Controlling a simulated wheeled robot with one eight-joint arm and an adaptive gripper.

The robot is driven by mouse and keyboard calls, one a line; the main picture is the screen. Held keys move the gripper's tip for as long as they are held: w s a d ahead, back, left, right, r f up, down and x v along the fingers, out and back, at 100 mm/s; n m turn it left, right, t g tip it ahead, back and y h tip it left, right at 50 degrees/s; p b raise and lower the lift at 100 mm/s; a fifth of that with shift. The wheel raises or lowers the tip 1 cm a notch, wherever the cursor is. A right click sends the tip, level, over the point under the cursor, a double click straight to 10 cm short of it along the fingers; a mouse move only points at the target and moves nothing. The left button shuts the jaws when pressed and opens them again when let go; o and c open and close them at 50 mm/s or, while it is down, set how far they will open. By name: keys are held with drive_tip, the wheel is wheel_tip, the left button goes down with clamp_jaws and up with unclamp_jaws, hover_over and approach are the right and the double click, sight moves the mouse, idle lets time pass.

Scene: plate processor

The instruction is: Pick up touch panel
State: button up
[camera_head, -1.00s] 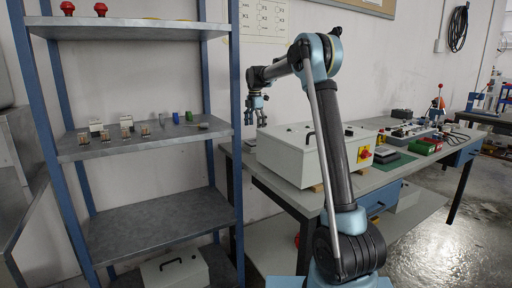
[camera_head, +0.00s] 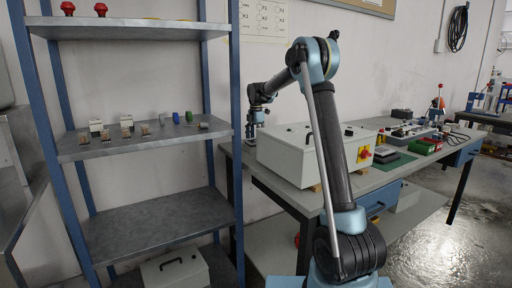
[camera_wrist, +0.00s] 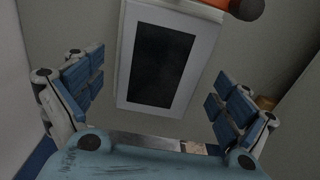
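The touch panel (camera_wrist: 163,66) is a light grey-white slab with a dark rectangular screen. It lies on the grey table top (camera_wrist: 254,70), ahead of my gripper in the wrist view. My gripper (camera_wrist: 157,92) is open, with its blue padded fingers apart on the left and right of the panel; I see no contact. In the head view my gripper (camera_head: 256,122) is low at the table's left end, beside the white control box, and the panel cannot be clearly made out there.
The white control box (camera_head: 292,153) stands right of my gripper on the table. A shelf rack (camera_head: 150,140) with small parts stands to the left.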

drive_tip(key=c, duration=1.4)
drive_tip(key=shift+o, duration=0.2)
